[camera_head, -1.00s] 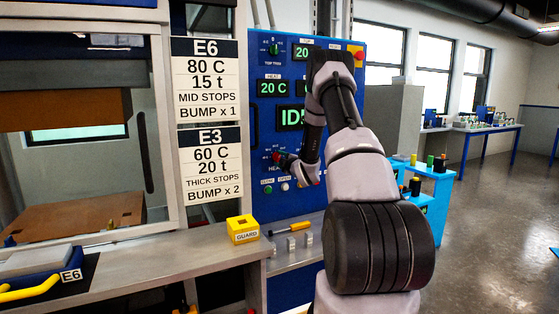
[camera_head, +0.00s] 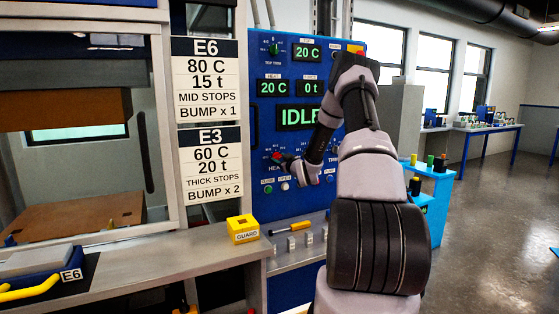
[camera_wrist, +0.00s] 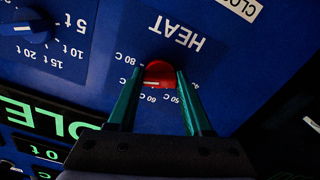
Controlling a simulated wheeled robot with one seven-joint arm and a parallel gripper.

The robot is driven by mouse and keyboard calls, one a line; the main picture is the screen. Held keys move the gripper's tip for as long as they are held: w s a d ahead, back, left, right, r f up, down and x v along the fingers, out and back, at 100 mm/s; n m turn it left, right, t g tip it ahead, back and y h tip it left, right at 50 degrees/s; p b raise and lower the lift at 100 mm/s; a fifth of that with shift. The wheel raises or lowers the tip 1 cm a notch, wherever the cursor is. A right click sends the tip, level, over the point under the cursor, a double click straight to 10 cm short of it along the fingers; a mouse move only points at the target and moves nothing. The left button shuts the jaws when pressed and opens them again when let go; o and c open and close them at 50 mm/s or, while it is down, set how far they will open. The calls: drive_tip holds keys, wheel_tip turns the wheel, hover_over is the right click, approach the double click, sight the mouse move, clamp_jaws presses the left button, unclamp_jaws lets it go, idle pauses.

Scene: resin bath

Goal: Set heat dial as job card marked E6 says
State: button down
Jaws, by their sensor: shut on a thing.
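The job card marked E6 (camera_head: 206,80) reads 80 C, 15 t, mid stops, bump x 1. The red heat dial (camera_wrist: 159,76) is on the blue panel, with HEAT lettering and a scale from 40 to 80 C around it, upside down in the wrist view. My gripper (camera_wrist: 160,80) is shut on the dial, one finger on each side. A short white mark shows on the dial; I cannot tell exactly which number it points to. In the head view the dial (camera_head: 276,156) is small and partly hidden by my gripper (camera_head: 282,158).
The heat display (camera_head: 273,88) reads 20 C and the large display (camera_head: 299,117) reads IDLE. A second card, E3 (camera_head: 209,167), hangs below. A tonnage dial (camera_wrist: 32,22) is near the heat dial. The yellow guard block (camera_head: 242,229) and a screwdriver (camera_head: 290,228) lie below.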

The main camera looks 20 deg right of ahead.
drive_tip(key=shift+f+m, duration=0.15)
drive_tip(key=shift+m, duration=1.55)
drive_tip(key=shift+c, duration=1.6)
unclamp_jaws()
drive_tip(key=s, duration=1.1)
drive_tip(key=shift+d, duration=0.15)
drive_tip(key=shift+w, duration=0.1)
